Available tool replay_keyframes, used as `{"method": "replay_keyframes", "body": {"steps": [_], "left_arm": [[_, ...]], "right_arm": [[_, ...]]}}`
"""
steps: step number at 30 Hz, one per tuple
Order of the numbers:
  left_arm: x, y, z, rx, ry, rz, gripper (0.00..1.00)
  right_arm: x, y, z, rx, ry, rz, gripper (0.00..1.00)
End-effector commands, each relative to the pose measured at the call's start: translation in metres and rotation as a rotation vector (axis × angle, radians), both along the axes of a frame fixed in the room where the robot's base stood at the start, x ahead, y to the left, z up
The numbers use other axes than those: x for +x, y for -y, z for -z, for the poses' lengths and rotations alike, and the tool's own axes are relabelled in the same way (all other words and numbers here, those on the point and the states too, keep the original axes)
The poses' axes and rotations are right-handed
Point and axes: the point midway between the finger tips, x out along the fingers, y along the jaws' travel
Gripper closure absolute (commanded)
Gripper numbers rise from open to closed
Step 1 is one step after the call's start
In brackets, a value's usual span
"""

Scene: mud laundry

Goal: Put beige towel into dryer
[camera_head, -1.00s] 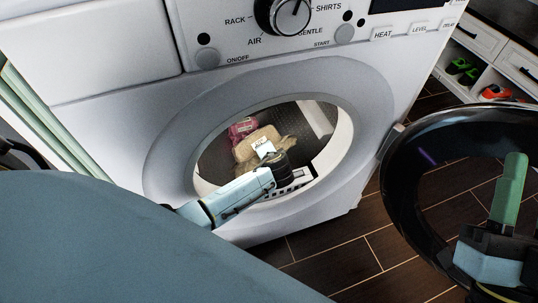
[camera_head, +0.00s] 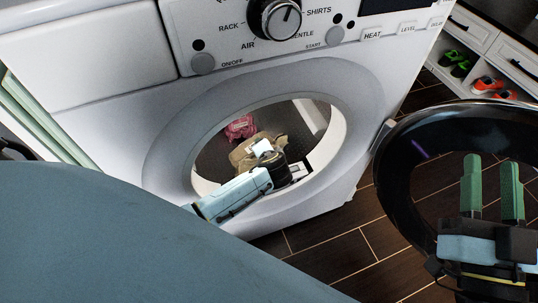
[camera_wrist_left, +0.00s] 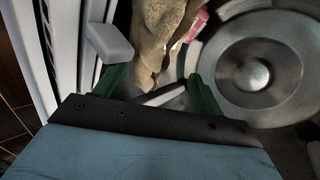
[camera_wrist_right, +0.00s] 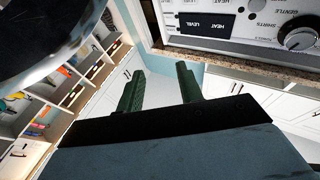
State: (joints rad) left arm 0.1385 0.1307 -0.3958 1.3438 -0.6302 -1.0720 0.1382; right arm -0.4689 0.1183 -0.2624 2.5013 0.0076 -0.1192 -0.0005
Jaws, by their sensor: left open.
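The beige towel (camera_head: 247,152) lies bunched inside the dryer drum (camera_head: 297,120), seen through the round opening. My left arm reaches in through the opening. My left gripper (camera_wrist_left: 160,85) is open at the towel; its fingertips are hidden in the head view. In the left wrist view the towel (camera_wrist_left: 160,32) lies just ahead of and between the spread green fingers, and I cannot tell whether they touch it. My right gripper (camera_head: 491,185) is open and empty in front of the open dark round dryer door (camera_head: 400,150).
A pink item (camera_head: 240,127) lies deeper in the drum. The white dryer front (camera_head: 110,120) surrounds the opening. Shelves at the upper right hold green shoes (camera_head: 460,66) and orange shoes (camera_head: 490,86). The wooden floor below the door is clear.

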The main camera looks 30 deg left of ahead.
Motion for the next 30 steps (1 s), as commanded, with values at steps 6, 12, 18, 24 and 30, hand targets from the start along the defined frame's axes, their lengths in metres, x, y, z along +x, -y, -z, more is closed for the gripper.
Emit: {"method": "replay_keyframes", "body": {"steps": [6, 12, 18, 24, 30], "left_arm": [[-0.010, 0.009, -0.013, -0.001, 0.000, 0.001, 0.31], [-0.020, 0.016, -0.024, -0.002, 0.000, 0.001, 0.31], [-0.030, 0.024, -0.035, -0.001, -0.001, 0.000, 0.31], [-0.040, 0.032, -0.047, -0.002, 0.000, 0.001, 0.31], [-0.047, 0.038, -0.055, 0.000, 0.000, 0.000, 0.31]], "right_arm": [[0.008, 0.005, 0.037, -0.073, -0.227, 0.015, 0.64], [0.007, 0.012, 0.072, -0.135, -0.432, 0.030, 0.64], [-0.003, 0.022, 0.106, -0.193, -0.639, 0.044, 0.64], [-0.021, 0.033, 0.136, -0.246, -0.841, 0.059, 0.64], [-0.039, 0.043, 0.156, -0.284, -0.994, 0.071, 0.64]]}}
